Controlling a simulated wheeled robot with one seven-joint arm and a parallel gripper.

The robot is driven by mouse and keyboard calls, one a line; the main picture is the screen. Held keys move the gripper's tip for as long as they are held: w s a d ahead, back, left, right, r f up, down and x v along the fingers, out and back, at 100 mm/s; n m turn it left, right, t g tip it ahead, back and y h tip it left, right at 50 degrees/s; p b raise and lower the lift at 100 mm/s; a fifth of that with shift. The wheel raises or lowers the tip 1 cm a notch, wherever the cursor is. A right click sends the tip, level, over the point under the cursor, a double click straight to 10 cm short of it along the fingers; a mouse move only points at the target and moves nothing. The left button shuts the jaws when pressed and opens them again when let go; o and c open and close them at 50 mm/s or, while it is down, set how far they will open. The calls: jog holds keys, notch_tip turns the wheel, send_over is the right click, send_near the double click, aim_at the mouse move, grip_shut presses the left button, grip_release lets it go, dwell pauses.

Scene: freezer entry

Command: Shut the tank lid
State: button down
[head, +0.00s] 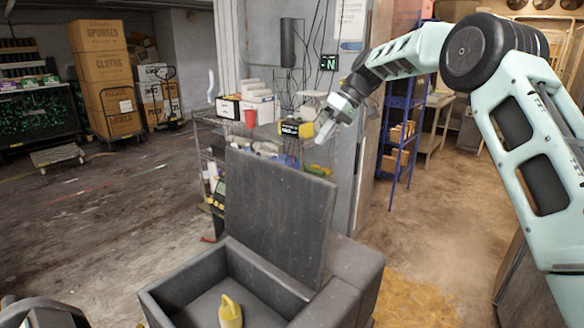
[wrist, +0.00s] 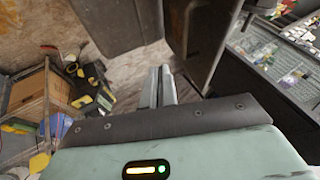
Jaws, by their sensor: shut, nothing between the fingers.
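The tank (head: 185,285) is a dark grey open-topped box at the bottom of the head view. Its flat grey lid (head: 275,210) stands up nearly vertical at the tank's back edge, so the tank is open. A yellow object (head: 230,312) sits inside it. My gripper (head: 324,131) is shut and empty, above and to the right of the lid's top edge in the head view, apparently apart from it. The shut fingers (wrist: 160,85) point toward dark panels in the wrist view; I cannot tell surely which panel is the lid.
A wire shelf with boxes, a red cup (head: 250,118) and a yellow-black case (head: 296,128) stands behind the lid. A blue rack (head: 400,125) is behind my arm. Stacked cartons (head: 105,75) stand at the far left.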

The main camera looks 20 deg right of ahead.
jog(key=a+f+p, duration=0.5)
jog(key=a+f, duration=0.2)
jog(key=a, duration=0.2)
jog(key=shift+s+f+n, duration=0.3)
jog(key=shift+s, duration=0.15)
